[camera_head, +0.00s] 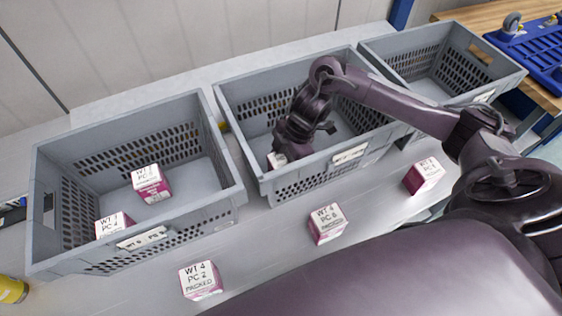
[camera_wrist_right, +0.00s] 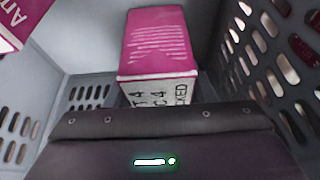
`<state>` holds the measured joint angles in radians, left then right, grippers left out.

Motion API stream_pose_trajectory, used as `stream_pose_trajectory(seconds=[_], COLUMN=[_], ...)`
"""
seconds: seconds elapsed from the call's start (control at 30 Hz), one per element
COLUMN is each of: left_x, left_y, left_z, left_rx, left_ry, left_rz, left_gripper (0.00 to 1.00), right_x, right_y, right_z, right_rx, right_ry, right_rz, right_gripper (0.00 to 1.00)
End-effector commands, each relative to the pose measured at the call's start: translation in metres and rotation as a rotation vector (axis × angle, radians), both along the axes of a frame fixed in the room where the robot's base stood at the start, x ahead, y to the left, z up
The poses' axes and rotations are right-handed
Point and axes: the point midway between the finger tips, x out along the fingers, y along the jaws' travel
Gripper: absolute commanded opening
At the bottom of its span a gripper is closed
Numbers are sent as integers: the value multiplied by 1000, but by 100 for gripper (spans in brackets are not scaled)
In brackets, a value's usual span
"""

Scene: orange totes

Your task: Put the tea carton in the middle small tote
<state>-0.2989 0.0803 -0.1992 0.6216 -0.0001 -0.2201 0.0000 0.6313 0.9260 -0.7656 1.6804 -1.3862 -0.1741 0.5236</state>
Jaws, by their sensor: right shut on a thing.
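The middle grey tote (camera_head: 222,97) stands between two other totes. My right gripper (camera_head: 284,148) is down inside it, near its left front corner, shut on a pink and white tea carton (camera_head: 276,160). The arm hides most of that carton in the head view. In the right wrist view the held carton (camera_wrist_right: 157,45) shows its pink face and white printed face, with the tote's slotted walls around. Part of another pink carton (camera_wrist_right: 18,20) shows at the top left there; I cannot tell where it rests. My left gripper is not in view.
The left grey tote (camera_head: 232,202) holds two cartons (camera_head: 150,183). The right grey tote (camera_head: 515,72) looks empty. Three cartons stand on the table in front: left (camera_head: 200,281), middle (camera_head: 326,223) and right (camera_head: 423,176). A blue rack (camera_head: 535,50) is at the far right.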

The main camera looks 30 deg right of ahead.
Motion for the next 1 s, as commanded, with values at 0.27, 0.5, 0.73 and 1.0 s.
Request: stream_pose_trajectory(seconds=[0.27, 0.5, 0.73, 1.0], left_x=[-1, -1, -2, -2], left_y=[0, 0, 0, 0], left_z=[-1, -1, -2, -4], left_rx=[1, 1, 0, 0], left_ry=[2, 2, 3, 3], left_rz=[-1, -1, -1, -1], left_gripper=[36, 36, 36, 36], right_x=[0, 0, 1, 1], right_y=[0, 0, -2, -24], right_z=[-2, -2, 5, 57], right_rx=[0, 0, 0, -5], right_ry=[0, 0, -3, -7], right_rz=[-1, 0, -1, -2], right_gripper=[62, 72, 72, 72])
